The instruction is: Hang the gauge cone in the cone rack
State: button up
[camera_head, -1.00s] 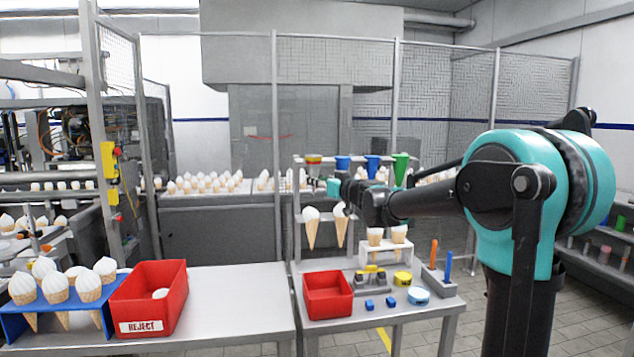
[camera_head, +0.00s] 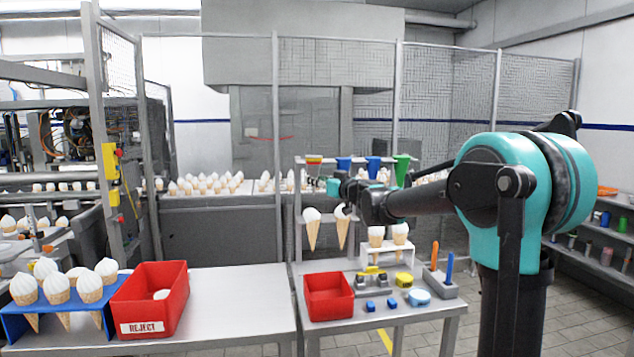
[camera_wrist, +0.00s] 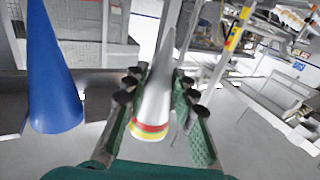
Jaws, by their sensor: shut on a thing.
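The gauge cone (camera_wrist: 155,95) is silver, with red and yellow bands at its wide end. In the wrist view it lies between the green-padded fingers of my gripper (camera_wrist: 160,100), which is shut on it. Its banded rim (camera_head: 314,160) shows in the head view at the left end of the cone rack's top bar (camera_head: 329,157). It is about level with the blue and green cones there; whether it rests in the rack is unclear. My gripper (camera_head: 333,187) is just below and right of that rim, and its fingertips are hard to see.
Two blue cones (camera_head: 372,167) and a green cone (camera_head: 402,170) hang to the right; one blue cone (camera_wrist: 50,75) is close in the wrist view. Wafer cones (camera_head: 312,230) hang below. A red bin (camera_head: 328,310) and small tools stand on the table.

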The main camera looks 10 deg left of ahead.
jog(key=shift+w+a, duration=0.2)
jog(key=shift+w, duration=0.55)
jog(key=shift+w+a, duration=0.2)
jog(key=shift+w, duration=0.5)
jog(key=shift+f, duration=0.6)
dwell(1.1)
jog(key=o, duration=1.1)
jog(key=shift+o, duration=0.7)
jog(key=shift+o, duration=1)
jog(key=shift+s, duration=0.1)
jog(key=s+d, duration=0.2)
jog(key=s, duration=0.6)
jog(key=shift+s+d, duration=0.25)
